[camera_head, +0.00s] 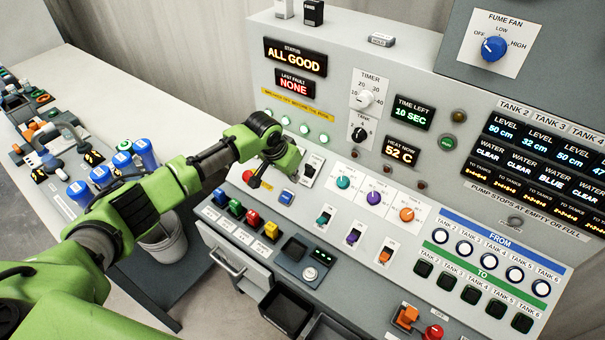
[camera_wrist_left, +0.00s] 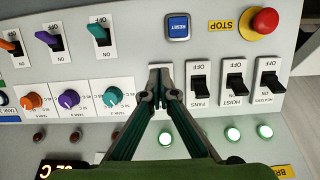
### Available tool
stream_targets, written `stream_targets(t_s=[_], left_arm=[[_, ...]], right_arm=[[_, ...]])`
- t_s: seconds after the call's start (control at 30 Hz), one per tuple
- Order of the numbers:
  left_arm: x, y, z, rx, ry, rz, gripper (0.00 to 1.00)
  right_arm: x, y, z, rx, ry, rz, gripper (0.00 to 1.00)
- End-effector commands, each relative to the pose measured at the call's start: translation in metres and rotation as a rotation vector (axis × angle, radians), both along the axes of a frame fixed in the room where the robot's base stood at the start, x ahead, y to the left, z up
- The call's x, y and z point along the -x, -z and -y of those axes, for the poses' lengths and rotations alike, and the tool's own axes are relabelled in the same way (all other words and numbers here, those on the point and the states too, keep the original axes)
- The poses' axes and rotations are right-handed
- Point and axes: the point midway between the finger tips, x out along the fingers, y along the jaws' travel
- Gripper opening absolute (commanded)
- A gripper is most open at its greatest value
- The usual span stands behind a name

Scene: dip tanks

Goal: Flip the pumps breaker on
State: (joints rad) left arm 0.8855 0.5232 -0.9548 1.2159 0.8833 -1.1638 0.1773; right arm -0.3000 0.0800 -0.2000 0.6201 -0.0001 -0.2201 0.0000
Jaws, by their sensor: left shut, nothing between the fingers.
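The likely pumps breaker (camera_head: 310,171), a black lever on a white plate, shows just right of my left gripper (camera_head: 257,178) in the head view; I cannot read its label or lever position. In the left wrist view my left gripper (camera_wrist_left: 160,72) is shut and empty. Its fingertips cover most of the white plate beside the fans breaker (camera_wrist_left: 198,85). I cannot tell whether they touch it. The hoist breaker (camera_wrist_left: 235,83) and heaters breaker (camera_wrist_left: 269,83) stand farther right. My right gripper is not in view.
The blue reset button (camera_wrist_left: 178,27) and red stop button (camera_wrist_left: 264,20) are close by. Coloured knobs and toggles (camera_wrist_left: 100,35) line the other side. Green lamps (camera_wrist_left: 232,134) sit along the panel. A side table with blue-capped bottles (camera_head: 146,153) stands left in the head view.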

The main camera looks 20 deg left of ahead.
Motion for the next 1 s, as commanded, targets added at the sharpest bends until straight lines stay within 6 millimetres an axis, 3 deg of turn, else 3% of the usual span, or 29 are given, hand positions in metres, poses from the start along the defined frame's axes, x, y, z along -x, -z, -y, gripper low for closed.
stream_targets(t_s=[0.03,0.5,0.73,1.0], left_arm=[[0.001,-0.011,-0.001,0.0,-0.001,0.0,0.0],[0.011,-0.047,-0.004,0.0,0.0,0.0,0.0],[0.016,-0.061,-0.006,0.001,-0.001,0.001,0.0],[0.017,-0.064,-0.006,0.0,-0.001,0.0,0.0]], right_arm=[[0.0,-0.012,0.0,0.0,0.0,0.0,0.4],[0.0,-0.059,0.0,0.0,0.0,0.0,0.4],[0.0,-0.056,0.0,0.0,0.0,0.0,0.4],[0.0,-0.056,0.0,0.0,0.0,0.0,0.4]])
